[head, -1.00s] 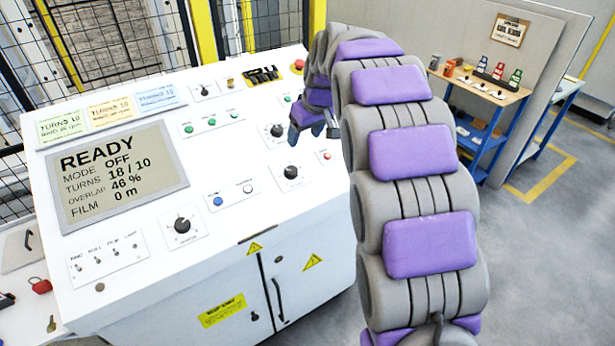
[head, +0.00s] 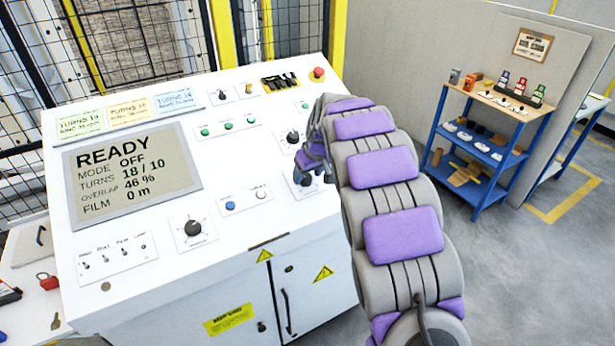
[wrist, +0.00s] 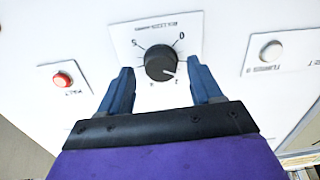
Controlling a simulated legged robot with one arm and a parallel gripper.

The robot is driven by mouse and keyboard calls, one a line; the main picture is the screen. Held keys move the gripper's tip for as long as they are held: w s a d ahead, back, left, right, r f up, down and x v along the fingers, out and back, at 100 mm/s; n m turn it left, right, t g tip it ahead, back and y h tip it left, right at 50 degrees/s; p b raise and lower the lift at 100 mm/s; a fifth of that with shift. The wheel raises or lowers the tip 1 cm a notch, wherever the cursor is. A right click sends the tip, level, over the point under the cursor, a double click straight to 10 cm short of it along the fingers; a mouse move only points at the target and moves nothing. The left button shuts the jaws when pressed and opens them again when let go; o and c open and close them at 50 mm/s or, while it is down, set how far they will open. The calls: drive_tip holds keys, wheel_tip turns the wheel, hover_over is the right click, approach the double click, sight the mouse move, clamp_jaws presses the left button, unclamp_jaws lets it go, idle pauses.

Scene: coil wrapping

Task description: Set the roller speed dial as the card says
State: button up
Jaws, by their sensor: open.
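The dial (wrist: 160,60) is a black knob on a white plate with an upside-down label that seems to start with "ROLLER". Its white mark points to the lower right in the wrist view. My gripper (wrist: 162,71) is open, one blue finger at each lower side of the knob; contact is unclear. In the head view, my gripper (head: 318,172) hangs over the same dial (head: 302,180) and partly hides it. Green (head: 80,124), yellow (head: 129,109) and blue (head: 180,100) cards lie at the panel's top left; their smaller lines are not clearly legible.
The display (head: 130,175) reads READY, mode off, turns 18 / 10, overlap 46 %, film 0 m. Another black dial (head: 293,136) sits above. A red button (wrist: 63,80) and a white button (wrist: 271,50) flank the knob. A blue shelf cart (head: 480,150) stands right.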

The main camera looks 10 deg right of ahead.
drive_tip(key=shift+w+a+f, duration=0.1)
drive_tip(key=shift+w+f, duration=0.1)
drive_tip(key=shift+f, duration=0.2)
drive_tip(key=c, duration=1)
